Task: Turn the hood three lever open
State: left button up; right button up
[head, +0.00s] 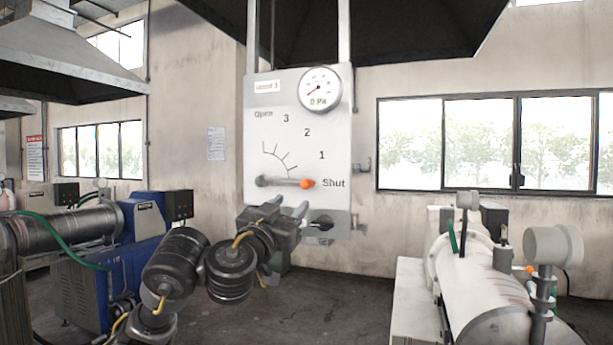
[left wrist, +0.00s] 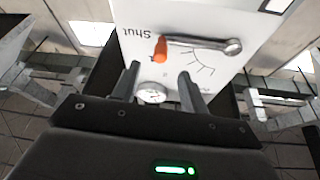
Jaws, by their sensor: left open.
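The hood three panel (head: 265,130) is a pale upright plate with a label at its top, marks Open, 3, 2, 1 and Shut, and a round gauge (head: 320,89) reading 0 Pa. Its lever (head: 283,182) is a grey bar with an orange tip (head: 306,184), lying level and pointing at Shut. My left gripper (head: 288,211) is open and empty, just below the lever in the head view. In the left wrist view the lever (left wrist: 200,42) and its orange tip (left wrist: 160,50) lie beyond the spread fingers (left wrist: 158,85), apparently apart from them. My right gripper is not in view.
A dark hood (head: 390,30) hangs above the panel. A dark knob (head: 321,222) sits at the panel's lower edge. A white mill (head: 480,275) stands at the right, a blue machine (head: 125,265) at the left. Floor between them is clear.

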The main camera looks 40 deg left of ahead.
aim_at(303, 185)
pick_arm(q)
jog(key=b+x, duration=0.4)
jog(key=b, duration=0.1)
jog(key=shift+w+r, duration=0.15)
jog(key=shift+w, duration=0.05)
jog(key=x, duration=0.4)
jog(key=shift+w+r, duration=0.1)
jog(key=shift+r, duration=0.4)
jog(key=shift+x, duration=0.85)
jog(key=shift+c, duration=0.4)
jog(key=shift+f, duration=0.1)
grip_shut()
